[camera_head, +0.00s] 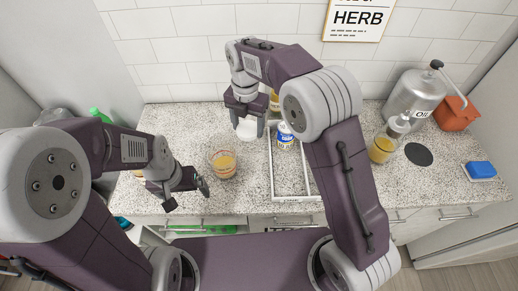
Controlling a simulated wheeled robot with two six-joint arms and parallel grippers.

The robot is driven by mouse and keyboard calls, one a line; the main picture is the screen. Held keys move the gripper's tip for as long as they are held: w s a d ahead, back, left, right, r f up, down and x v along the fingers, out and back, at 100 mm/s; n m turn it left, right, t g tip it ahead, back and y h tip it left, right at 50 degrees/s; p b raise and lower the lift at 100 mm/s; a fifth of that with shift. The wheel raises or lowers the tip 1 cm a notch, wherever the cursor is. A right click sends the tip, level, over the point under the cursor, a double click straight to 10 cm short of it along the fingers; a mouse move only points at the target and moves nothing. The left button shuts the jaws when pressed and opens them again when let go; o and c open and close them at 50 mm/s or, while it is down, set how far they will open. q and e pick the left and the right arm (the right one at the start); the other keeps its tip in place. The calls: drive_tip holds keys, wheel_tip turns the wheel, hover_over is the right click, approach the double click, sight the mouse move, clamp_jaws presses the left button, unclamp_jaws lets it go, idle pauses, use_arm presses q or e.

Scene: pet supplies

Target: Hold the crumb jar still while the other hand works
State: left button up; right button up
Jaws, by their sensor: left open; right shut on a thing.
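A clear open glass jar (222,164) with orange-brown contents stands on the speckled counter, left of the white tray. It looks like the crumb jar, though no label is readable. My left gripper (187,195) is open and empty, just left of this jar near the counter's front edge, apart from it. My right gripper (246,114) is shut on a small white object (246,129), behind and slightly right of the jar. Its fingers hide part of the white object, so I cannot tell exactly what it is.
A white divided tray (296,198) holds a blue-and-white can (285,135). A second jar with orange contents (381,150), a metal oil can (414,98), an orange container (456,113), a dark disc (418,154) and a blue sponge (481,170) are to the right.

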approach(249, 151)
drive_tip(key=shift+s+a+f, duration=0.1)
drive_tip(key=shift+s+f, duration=0.85)
drive_tip(key=shift+s, duration=0.2)
wheel_tip(249, 151, down, 5)
drive_tip(key=shift+r, duration=0.2)
drive_tip(key=shift+f, duration=0.15)
drive_tip(key=o, duration=1.6)
drive_tip(key=shift+f, duration=0.1)
drive_tip(key=shift+c, duration=0.2)
wheel_tip(249, 151, up, 12)
drive_tip(key=shift+r, duration=0.2)
